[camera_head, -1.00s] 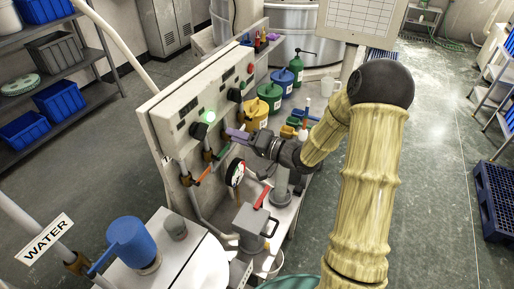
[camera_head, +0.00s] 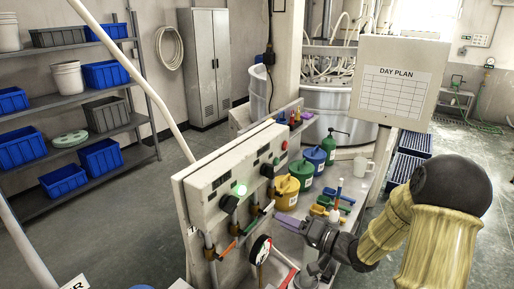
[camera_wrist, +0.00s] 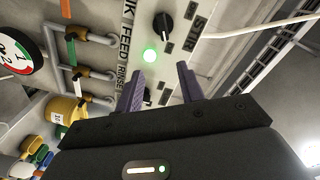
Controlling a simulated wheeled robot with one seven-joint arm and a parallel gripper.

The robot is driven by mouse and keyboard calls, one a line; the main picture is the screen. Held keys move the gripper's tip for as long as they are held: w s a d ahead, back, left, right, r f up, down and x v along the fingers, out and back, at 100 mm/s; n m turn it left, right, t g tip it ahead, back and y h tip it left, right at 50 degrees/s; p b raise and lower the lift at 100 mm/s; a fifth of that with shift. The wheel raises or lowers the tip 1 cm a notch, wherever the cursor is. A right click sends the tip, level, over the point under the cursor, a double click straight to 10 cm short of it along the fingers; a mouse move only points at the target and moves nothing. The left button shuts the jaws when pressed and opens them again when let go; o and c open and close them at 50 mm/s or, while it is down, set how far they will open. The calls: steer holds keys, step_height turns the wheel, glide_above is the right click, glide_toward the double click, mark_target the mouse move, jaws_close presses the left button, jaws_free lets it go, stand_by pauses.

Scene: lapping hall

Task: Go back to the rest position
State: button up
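My gripper (camera_head: 288,221) is beside the control panel (camera_head: 205,196), a short way in front of it and to its right. In the wrist view its two purple fingers (camera_wrist: 161,88) stand apart with nothing held between them. The panel face with a black knob (camera_wrist: 164,28) and a lit green lamp (camera_wrist: 150,55) lies beyond the fingers. A darker knob behind the fingers is partly hidden. In the head view, the lamp (camera_head: 240,190) glows green above a black knob (camera_head: 229,204).
Coloured valve handles and a pressure gauge (camera_head: 260,250) sit below the panel. Yellow (camera_head: 286,192), green and blue cans stand on the bench behind my gripper. A day plan board (camera_head: 396,90) rises at the back. Open floor lies left, before the shelves (camera_head: 90,125).

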steer(key=s+d+f+g+h, duration=0.2)
steer(key=d+f+h, duration=0.25)
steer(key=h, duration=0.65)
steer(key=s+f+n+g+h, duration=0.1)
steer(key=s+g, duration=0.2)
steer(key=s, duration=0.5)
steer(key=s+a+g+h, duration=0.1)
steer(key=s+g, duration=0.2)
steer(key=s, duration=0.5)
steer(key=shift+s+a+f+n+h+b, duration=0.15)
steer(key=shift+a+f+n+h+b, duration=0.15)
steer(key=shift+f+n, duration=0.1)
